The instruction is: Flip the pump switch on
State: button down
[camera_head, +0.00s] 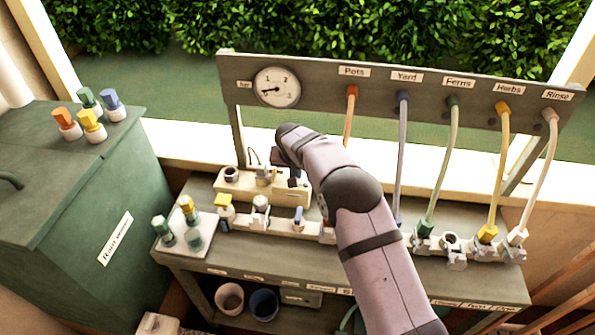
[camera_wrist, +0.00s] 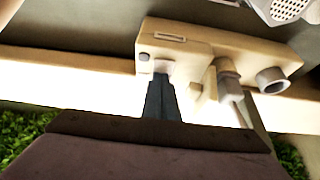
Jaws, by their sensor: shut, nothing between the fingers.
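A cream pump box (camera_head: 262,187) sits on the green bench below the gauge, left of my arm. It also fills the upper middle of the wrist view (camera_wrist: 195,50), with a slot, a small grey knob, a grey fitting and a round port. My gripper (camera_head: 293,181) is over the right end of the box in the head view. In the wrist view my gripper (camera_wrist: 163,80) is shut and empty, its dark fingertips at a small pale square part on the box face, perhaps the switch. The fingertips partly cover that part, so its position and any contact cannot be told.
A pressure gauge (camera_head: 277,87) and a labelled board (camera_head: 430,88) with several coloured hoses stand behind. Valves (camera_head: 450,243) line the right of the bench. A tray (camera_head: 190,240) with coloured caps lies left. A green rain bin (camera_head: 85,190) stands far left.

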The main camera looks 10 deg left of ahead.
jog(key=shift+s+r, duration=0.2)
jog(key=shift+r, duration=0.3)
jog(key=b+v, duration=0.2)
jog(key=v, duration=1.1)
jog(key=shift+b, duration=0.4)
jog(key=shift+w, duration=0.1)
jog(key=shift+w+r, duration=0.15)
jog(key=shift+w, duration=0.4)
jog(key=p+x, duration=0.6)
jog(key=x, duration=0.8)
